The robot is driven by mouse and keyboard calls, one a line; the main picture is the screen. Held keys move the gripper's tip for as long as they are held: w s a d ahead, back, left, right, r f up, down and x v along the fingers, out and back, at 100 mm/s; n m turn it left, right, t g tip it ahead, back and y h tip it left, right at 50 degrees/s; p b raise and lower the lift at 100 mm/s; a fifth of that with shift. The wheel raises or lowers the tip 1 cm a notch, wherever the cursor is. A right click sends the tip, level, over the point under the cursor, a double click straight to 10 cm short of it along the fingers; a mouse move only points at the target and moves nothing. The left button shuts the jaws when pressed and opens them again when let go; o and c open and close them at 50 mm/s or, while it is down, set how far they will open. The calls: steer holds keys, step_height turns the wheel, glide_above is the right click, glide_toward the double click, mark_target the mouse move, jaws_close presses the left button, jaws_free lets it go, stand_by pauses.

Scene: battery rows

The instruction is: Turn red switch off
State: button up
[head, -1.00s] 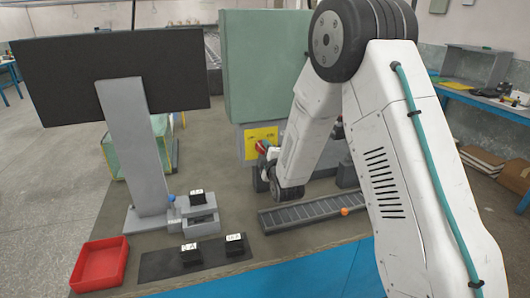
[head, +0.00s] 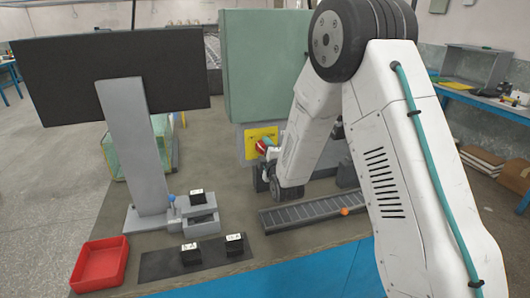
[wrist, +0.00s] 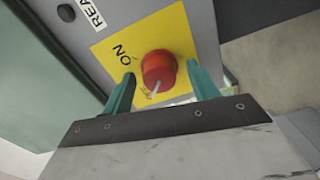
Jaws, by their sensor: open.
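The red switch (wrist: 158,72) is a round red knob with a pale pointer, on a yellow plate (wrist: 176,33) marked "ON" on a grey box. In the wrist view the pointer is aimed toward the lower left of the knob, and part of the plate's lettering is hidden. My gripper (wrist: 161,85) is open, with one green finger on each side of the knob. I cannot tell whether the fingers touch it. In the head view the yellow plate (head: 254,139) shows at the centre, and my gripper (head: 262,146) is beside it, partly covering the switch.
A conveyor (head: 313,214) with an orange ball (head: 344,211) lies in front of the box. A red tray (head: 100,264), black batteries on a dark mat (head: 155,267) and a monitor (head: 110,78) stand to the left. A green cabinet (head: 262,65) stands above the box.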

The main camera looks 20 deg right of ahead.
steer(key=s, duration=0.7)
steer(key=shift+s, duration=0.4)
steer(key=s+f+m+g, duration=0.4)
steer(key=f+m+g, duration=0.15)
steer(key=f, duration=0.35)
steer(key=s+m+g, duration=0.3)
steer(key=s+g, duration=0.3)
steer(key=s, duration=0.2)
steer(key=s+d+r+m+g, duration=0.1)
steer(key=s+r+m+g, duration=0.1)
steer(key=s+r, duration=0.9)
steer(key=s+d+r+m+g, duration=0.2)
steer(key=s+r+m, duration=0.3)
steer(key=s+r, duration=0.6)
steer(key=s+g, duration=0.1)
steer(key=s, duration=0.5)
steer(key=shift+s+r, duration=0.3)
steer(key=shift+s, duration=0.1)
